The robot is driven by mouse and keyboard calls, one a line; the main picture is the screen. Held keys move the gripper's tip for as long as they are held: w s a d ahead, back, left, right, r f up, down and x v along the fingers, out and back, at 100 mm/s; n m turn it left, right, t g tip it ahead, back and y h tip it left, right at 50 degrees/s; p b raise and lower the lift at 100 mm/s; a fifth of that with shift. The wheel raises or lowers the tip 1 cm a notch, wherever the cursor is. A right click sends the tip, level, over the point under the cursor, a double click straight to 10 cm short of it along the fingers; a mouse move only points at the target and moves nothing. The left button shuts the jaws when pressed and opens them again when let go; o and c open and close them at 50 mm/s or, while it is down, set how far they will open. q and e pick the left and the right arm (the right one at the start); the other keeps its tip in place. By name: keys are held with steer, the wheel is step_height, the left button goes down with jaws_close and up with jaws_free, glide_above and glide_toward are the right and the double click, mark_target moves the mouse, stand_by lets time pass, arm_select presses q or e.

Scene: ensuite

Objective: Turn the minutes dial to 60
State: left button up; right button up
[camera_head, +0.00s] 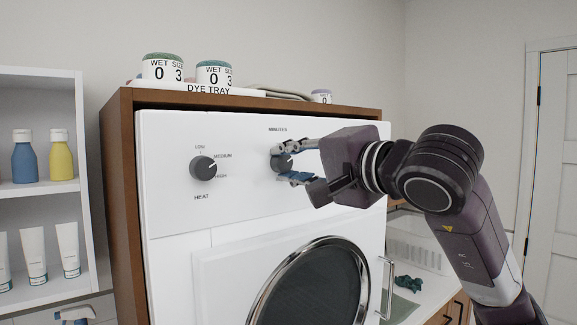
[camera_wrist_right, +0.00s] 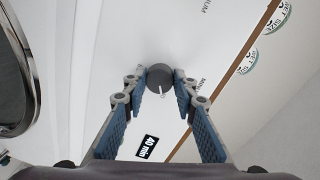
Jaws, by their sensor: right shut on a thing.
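The minutes dial (camera_head: 282,162) is a dark round knob on the white front panel of the machine, below the word MINUTES. It also shows in the right wrist view (camera_wrist_right: 159,76), with a white pointer mark on its face. My right gripper (camera_head: 285,164) reaches in from the right and its fingers are shut on the dial, one on each side. In the right wrist view the blue-padded fingers (camera_wrist_right: 158,90) flank the dial. The fingers hide most of the dial's scale. My left gripper is not in view.
The heat dial (camera_head: 203,168) sits left of the minutes dial on the same panel. The round door (camera_head: 312,285) with a chrome rim is below. Jars (camera_head: 162,67) and a dye tray stand on top. A shelf with bottles (camera_head: 60,155) is at left.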

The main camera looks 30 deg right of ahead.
steer(key=m+b, duration=0.1)
steer(key=m, duration=0.5)
steer(key=shift+d, duration=0.1)
steer(key=m+b, duration=0.1)
steer(key=m, duration=0.4)
steer(key=shift+y, duration=0.4)
steer(key=shift+f+m, duration=0.1)
steer(key=shift+m, duration=0.2)
steer(key=o, duration=1.2)
steer(key=shift+d, duration=0.1)
steer(key=shift+c, duration=0.2)
